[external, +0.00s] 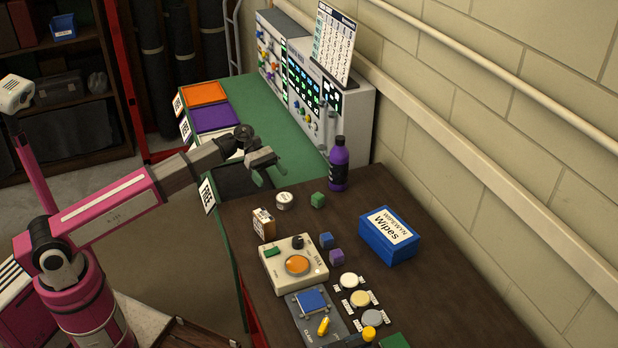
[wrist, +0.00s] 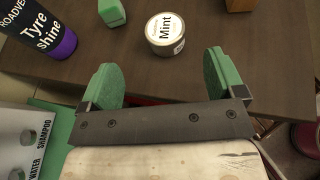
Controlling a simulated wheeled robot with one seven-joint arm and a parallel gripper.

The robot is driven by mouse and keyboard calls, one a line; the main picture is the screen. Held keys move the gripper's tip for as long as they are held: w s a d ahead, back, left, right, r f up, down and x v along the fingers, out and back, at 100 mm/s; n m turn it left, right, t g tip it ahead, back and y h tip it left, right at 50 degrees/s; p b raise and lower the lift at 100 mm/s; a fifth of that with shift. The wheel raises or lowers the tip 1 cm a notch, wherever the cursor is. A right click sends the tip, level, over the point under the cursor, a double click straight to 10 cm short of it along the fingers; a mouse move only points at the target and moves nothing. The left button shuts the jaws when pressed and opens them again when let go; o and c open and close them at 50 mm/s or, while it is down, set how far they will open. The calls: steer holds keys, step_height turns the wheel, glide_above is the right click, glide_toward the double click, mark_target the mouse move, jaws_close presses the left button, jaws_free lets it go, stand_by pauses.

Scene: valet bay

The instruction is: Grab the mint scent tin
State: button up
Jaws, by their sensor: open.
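The mint scent tin is a small round white tin (wrist: 165,34) labelled "Mint" in the wrist view, lying on the dark brown table top. It also shows in the external view (external: 284,200), near the table's far left corner. My gripper (wrist: 165,75) is open, with green pads on both fingers and nothing between them. In the wrist view the tin lies ahead of the fingertips, between their lines and apart from them. In the external view my gripper (external: 268,175) is above the edge region where the green bench meets the brown table, behind the tin.
A purple tyre shine bottle (external: 339,165) stands right of the tin, and a green cube (external: 318,200) lies close to it. A small brown box (external: 264,224) is on the tin's near left. A device with an orange button (external: 297,264) and a blue wipes box (external: 388,236) stand nearer.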

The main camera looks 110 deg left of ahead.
mark_target(283, 196)
steer(key=x, duration=0.4)
steer(key=shift+d, duration=0.1)
steer(key=shift+x, duration=2.65)
steer(key=shift+s+d, duration=0.15)
steer(key=shift+s, duration=0.05)
steer(key=c, duration=1)
